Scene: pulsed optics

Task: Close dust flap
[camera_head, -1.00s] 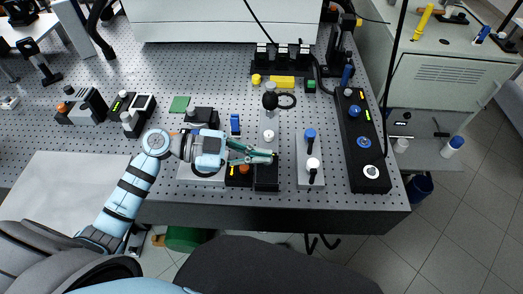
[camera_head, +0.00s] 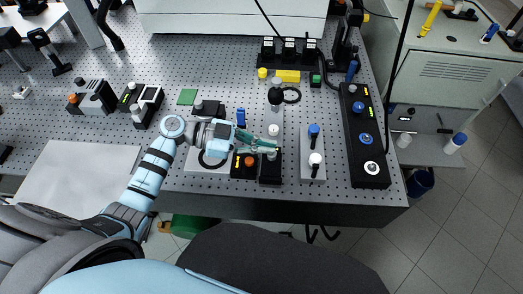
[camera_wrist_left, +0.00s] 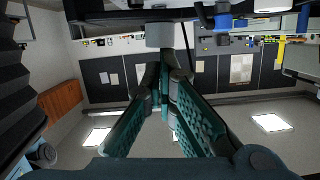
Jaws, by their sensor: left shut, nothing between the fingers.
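My left gripper (camera_head: 276,147) reaches in from the left, its teal fingers together and empty. They lie over the back edge of a small black box (camera_head: 270,171) near the table's front edge. An orange-knobbed black unit (camera_head: 244,165) stands directly left of this box. I cannot make out a dust flap for certain; the fingers cover part of the box top. In the left wrist view the fingers (camera_wrist_left: 168,68) converge at a grey cylindrical part (camera_wrist_left: 160,35); contact cannot be told. My right gripper is not in view.
A grey plate with a blue and a white knob (camera_head: 312,170) stands right of the box. Farther right is a long black control panel (camera_head: 366,150). A white-knobbed post (camera_head: 273,130) stands just behind the fingers. The perforated table (camera_head: 215,80) has free room behind.

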